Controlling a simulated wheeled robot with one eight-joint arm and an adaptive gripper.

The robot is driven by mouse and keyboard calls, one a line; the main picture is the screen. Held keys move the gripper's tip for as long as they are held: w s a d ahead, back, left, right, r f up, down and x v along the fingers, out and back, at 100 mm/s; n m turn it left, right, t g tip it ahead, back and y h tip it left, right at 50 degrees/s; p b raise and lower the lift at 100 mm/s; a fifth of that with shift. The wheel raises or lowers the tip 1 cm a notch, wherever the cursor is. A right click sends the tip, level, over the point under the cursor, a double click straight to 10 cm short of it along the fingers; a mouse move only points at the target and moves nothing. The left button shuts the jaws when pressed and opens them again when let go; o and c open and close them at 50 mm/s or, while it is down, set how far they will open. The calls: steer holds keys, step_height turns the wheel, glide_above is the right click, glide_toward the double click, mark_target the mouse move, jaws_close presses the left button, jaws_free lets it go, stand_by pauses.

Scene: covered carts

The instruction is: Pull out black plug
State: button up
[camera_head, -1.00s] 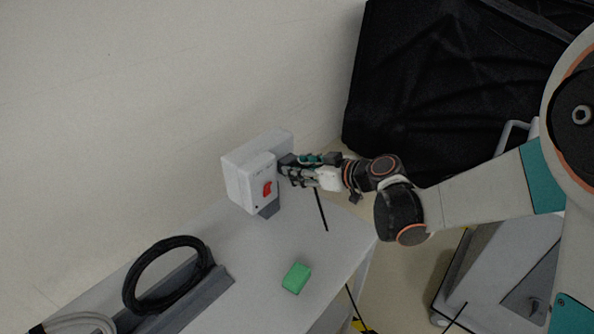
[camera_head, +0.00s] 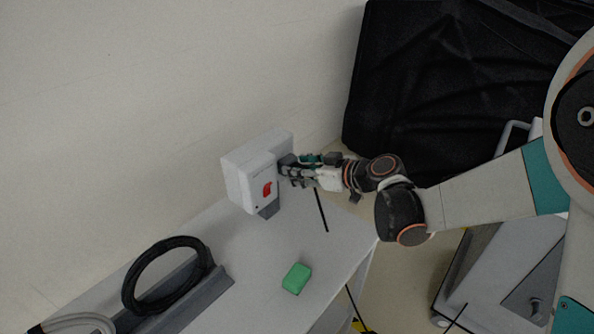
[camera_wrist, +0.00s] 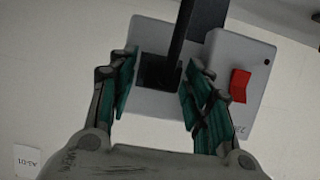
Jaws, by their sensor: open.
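A white box (camera_head: 240,182) with a red switch (camera_head: 267,189) stands on the table against the wall; both also show in the wrist view, the box (camera_wrist: 225,60) and the switch (camera_wrist: 239,85). The black plug (camera_wrist: 158,72) sits at the face of the box, with its black cable running up from it in the wrist view. My gripper (camera_wrist: 158,95) is open, with one green-padded finger on each side of the plug. Gaps show between the pads and the plug. In the head view my gripper (camera_head: 285,170) is at the box's right side and hides most of the plug.
A green block (camera_head: 296,278) lies on the white table (camera_head: 250,275). A coiled black cable (camera_head: 128,285) rests by a grey channel at the left. A black-covered cart (camera_head: 440,90) stands behind my arm. Table space in front of the box is clear.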

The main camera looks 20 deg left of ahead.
steer(key=c, duration=0.8)
steer(key=o, duration=1.3)
steer(key=shift+d, duration=0.15)
steer(key=v, duration=1.1)
steer(key=shift+s+d, duration=0.2)
steer(key=shift+d, duration=0.1)
steer(key=shift+r, duration=0.2)
